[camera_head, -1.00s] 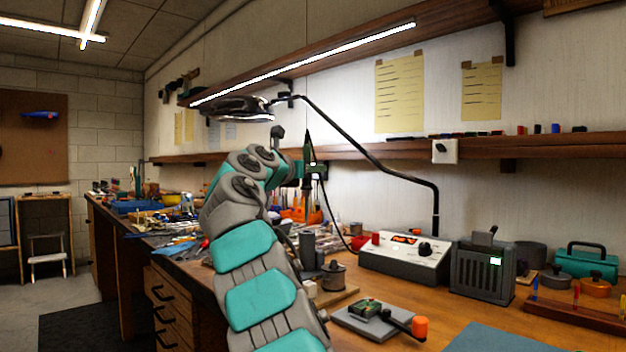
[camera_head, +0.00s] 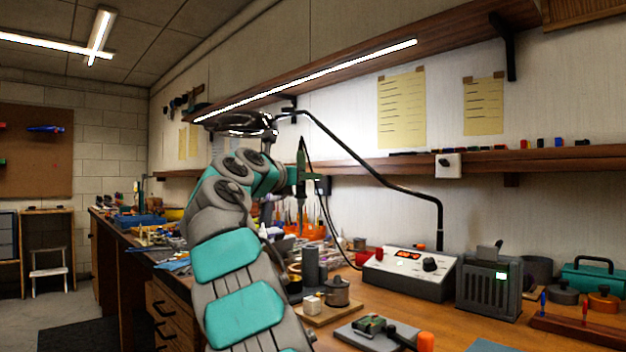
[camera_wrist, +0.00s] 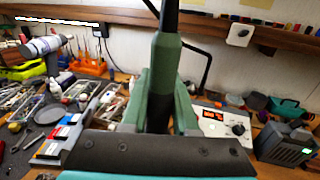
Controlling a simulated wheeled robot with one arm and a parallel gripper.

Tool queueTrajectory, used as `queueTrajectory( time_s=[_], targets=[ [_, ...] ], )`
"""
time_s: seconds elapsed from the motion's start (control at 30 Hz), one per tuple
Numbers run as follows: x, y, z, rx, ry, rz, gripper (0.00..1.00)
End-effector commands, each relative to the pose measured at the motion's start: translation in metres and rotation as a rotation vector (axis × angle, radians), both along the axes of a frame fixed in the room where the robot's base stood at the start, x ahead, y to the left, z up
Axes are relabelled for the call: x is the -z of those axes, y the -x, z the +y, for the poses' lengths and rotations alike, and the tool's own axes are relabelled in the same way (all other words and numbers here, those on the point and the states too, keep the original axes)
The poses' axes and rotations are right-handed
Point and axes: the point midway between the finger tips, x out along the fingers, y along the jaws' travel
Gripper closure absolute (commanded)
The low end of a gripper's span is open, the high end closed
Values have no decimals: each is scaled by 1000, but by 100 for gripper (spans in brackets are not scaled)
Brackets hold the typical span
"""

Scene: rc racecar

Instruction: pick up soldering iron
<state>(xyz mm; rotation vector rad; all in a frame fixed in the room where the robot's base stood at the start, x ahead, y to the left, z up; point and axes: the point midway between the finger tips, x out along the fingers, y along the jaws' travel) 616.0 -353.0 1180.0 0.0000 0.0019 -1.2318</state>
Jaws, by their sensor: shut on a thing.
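The soldering iron (camera_wrist: 165,72) has a green and dark grip and stands upright between the fingers of my gripper (camera_wrist: 160,108) in the wrist view. In the head view the iron (camera_head: 302,172) hangs upright at the end of my arm, above the bench and clear of it. My gripper (camera_head: 303,180) is shut on its handle. A black cable runs from the iron down to the grey soldering station (camera_head: 410,272) with a red lit display. The station also shows in the wrist view (camera_wrist: 222,122).
A black lamp arm (camera_head: 375,165) rises behind the station. The wooden shelf (camera_head: 420,165) runs along the wall behind my gripper. A dark box (camera_head: 488,283) stands right of the station. Orange holders (camera_head: 305,229) and several tools crowd the bench on the left.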

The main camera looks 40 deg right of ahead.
Motion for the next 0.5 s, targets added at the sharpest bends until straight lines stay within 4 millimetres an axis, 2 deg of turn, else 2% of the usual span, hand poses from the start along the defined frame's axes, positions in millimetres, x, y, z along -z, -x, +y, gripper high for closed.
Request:
queueTrajectory(
  time_s=[0.5],
  targets=[
    [-3,33,92,-2,4,-4,100]
  ],
)
